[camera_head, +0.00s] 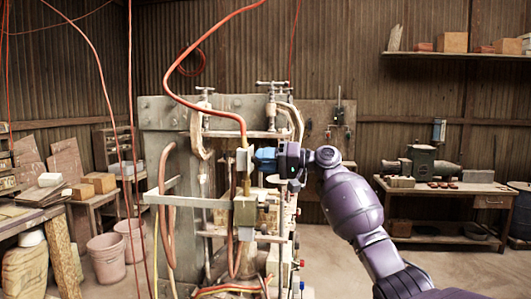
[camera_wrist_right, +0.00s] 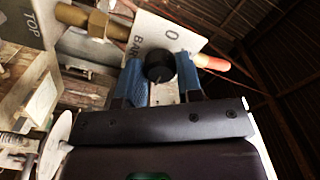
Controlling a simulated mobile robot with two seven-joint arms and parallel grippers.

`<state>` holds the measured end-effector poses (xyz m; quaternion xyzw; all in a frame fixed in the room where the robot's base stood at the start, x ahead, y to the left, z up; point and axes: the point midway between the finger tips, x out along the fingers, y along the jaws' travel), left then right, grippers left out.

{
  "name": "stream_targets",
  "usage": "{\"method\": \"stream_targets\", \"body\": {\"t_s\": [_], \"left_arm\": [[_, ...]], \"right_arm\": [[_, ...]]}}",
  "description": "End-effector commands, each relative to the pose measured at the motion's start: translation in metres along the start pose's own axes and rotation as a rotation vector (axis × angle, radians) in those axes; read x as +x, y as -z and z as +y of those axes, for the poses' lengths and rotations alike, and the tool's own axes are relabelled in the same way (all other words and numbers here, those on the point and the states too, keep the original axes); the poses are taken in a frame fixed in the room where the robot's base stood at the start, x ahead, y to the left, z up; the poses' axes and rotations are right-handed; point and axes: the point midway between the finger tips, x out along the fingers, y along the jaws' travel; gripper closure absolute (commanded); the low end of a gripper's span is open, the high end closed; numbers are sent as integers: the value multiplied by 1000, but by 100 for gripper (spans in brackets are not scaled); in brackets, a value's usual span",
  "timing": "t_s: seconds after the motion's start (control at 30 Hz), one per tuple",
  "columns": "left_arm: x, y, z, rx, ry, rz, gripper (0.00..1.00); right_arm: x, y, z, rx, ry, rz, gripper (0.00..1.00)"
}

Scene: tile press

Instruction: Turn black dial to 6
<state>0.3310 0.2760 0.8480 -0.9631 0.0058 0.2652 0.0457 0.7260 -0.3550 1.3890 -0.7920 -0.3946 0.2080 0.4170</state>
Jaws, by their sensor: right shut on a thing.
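The black dial (camera_wrist_right: 159,66) shows in the right wrist view between the two blue fingers of my right gripper (camera_wrist_right: 160,75). The gripper is shut on the dial. Behind it is a white plate (camera_wrist_right: 145,32) with "0" and "BAR" on it; other marks are hidden, and I cannot read the dial's setting. In the head view my right gripper (camera_head: 265,158) reaches in from the right to the upper part of the press (camera_head: 160,130), and its fingers hide the dial. My left gripper is not in view.
A brass fitting (camera_wrist_right: 88,20) and a red-tipped part (camera_wrist_right: 212,63) sit close to the dial. An orange hose (camera_head: 185,97) runs over the press. A workbench (camera_head: 455,187) stands at right, buckets (camera_head: 107,258) at left. Open floor lies right of the press.

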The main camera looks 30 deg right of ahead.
Motion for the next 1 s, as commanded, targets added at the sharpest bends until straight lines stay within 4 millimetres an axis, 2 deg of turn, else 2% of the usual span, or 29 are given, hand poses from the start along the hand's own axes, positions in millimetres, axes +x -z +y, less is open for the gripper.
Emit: {"method": "stream_targets", "body": {"t_s": [0.3,0.73,0.77,0.9,1.0], "left_arm": [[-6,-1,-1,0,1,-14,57],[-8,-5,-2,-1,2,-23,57],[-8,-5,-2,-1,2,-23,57],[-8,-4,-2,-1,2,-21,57],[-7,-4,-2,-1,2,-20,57]], "right_arm": [[0,0,0,86,-1,-1,90],[0,0,0,94,0,0,90],[0,0,0,94,0,0,65],[0,0,0,94,0,0,44],[0,0,0,94,0,0,41]]}}
